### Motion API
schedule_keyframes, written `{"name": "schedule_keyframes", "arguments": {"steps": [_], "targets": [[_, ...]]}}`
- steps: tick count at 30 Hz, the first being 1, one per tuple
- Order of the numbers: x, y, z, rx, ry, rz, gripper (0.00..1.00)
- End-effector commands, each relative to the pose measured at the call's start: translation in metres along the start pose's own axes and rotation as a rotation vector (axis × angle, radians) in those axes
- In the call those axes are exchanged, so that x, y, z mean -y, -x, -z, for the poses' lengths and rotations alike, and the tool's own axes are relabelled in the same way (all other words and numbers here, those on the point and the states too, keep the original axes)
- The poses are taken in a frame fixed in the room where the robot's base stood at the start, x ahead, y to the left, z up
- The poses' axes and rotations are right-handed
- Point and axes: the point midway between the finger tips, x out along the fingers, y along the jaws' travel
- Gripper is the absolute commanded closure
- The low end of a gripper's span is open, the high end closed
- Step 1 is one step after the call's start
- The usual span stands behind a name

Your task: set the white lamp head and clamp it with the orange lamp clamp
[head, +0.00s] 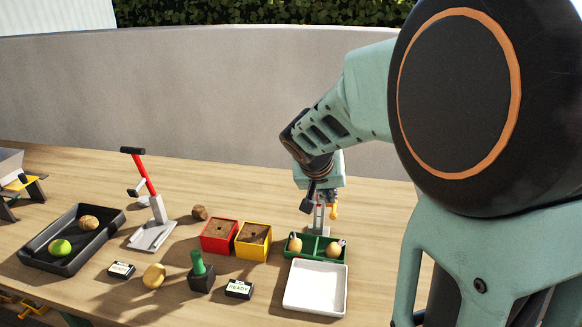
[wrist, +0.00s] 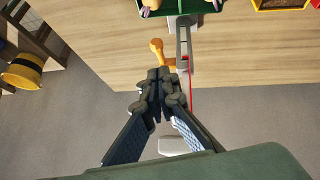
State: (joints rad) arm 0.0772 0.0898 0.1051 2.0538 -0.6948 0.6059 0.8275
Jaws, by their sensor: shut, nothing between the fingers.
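The orange lamp clamp (wrist: 157,50) is a small lever with a round end, just ahead of my fingertips in the wrist view. It also shows in the head view (head: 334,211), below my wrist. It sits beside a grey upright (wrist: 184,48) with a slot. A pale piece (wrist: 180,146), perhaps the white lamp head, lies partly behind my fingers in the wrist view. A thin red line runs between it and the upright. My gripper (wrist: 157,84) is shut and empty, its tips close to the clamp; I cannot tell whether they touch.
A green tray (head: 315,258) with potatoes and a white tray (head: 315,287) stand in front of the lamp. Red (head: 219,250) and yellow (head: 253,254) soil boxes are left of them. A red-handled press (head: 152,232) and a dark tray (head: 110,229) stand further left.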

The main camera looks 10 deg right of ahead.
Motion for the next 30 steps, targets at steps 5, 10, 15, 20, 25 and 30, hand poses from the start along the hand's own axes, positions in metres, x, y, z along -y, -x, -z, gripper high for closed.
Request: {"name": "schedule_keyframes", "arguments": {"steps": [5, 10, 15, 20, 25, 30], "targets": [[0.000, -0.034, -0.001, 0.004, 0.001, -0.001, 1.00], [0.000, -0.056, -0.001, 0.002, 0.000, 0.000, 1.00], [0.000, -0.066, 0.000, 0.001, -0.001, 0.000, 1.00], [0.000, -0.068, 0.000, 0.000, 0.000, 0.000, 1.00], [0.000, -0.068, 0.000, 0.000, 0.000, 0.000, 1.00], [0.001, -0.069, 0.001, -0.004, -0.001, 0.000, 1.00]]}}
